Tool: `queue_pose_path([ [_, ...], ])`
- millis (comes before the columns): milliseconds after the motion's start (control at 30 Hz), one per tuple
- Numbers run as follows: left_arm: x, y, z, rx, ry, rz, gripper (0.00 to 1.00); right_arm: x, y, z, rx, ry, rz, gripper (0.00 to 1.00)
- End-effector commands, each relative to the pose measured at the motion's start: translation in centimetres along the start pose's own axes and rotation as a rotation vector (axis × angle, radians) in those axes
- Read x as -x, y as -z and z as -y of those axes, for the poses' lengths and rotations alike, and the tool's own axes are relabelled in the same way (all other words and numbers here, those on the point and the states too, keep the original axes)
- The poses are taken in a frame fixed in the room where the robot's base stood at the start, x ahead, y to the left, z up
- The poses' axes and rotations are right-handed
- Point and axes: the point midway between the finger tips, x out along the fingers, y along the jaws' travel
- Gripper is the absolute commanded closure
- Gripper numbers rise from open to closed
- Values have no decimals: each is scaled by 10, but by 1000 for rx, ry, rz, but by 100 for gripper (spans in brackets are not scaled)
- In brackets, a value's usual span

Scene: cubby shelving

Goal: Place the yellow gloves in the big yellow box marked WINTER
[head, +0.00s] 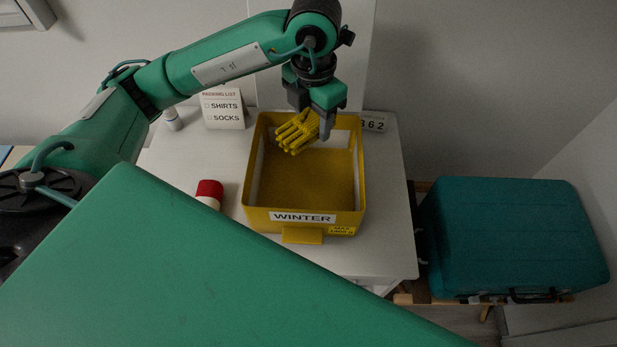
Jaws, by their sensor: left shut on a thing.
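The yellow gloves (297,132) hang from my left gripper (317,115), which is shut on them over the far part of the big yellow box. The big yellow box (303,226) is open at the top and stands on the white table, with a WINTER label on its front. Its visible floor is bare. I cannot tell whether the gloves touch the inside of the box. My right gripper is not in view.
A packing list card (223,109) and a small white bottle (172,119) stand behind left. A red and white item (209,194) lies left of the box. A small sign (374,122) stands behind right. A teal suitcase (512,237) rests right of the white table (390,235).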

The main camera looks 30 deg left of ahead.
Motion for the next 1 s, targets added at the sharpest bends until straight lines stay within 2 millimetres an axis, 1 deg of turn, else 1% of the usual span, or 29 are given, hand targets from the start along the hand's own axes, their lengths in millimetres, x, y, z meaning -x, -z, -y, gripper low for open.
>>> queue_pose_path([
  [300, -53, 1, 1, 0, 3, -6, 75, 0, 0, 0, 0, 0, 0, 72],
  [333, -59, 2, 0, 1, 2, -8, 75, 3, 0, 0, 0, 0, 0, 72],
  [500, -104, 2, 0, 0, 1, -9, 75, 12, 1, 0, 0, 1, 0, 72],
  [633, -131, 2, 0, -1, 0, -6, 75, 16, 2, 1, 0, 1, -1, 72],
  [733, -144, 1, 0, 0, 0, -3, 75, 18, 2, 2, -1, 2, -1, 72],
  [933, -157, 1, 0, -2, 0, -2, 75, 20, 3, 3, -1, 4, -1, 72],
  [1000, -167, 2, 0, -1, -1, -5, 75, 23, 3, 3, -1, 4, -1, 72],
])
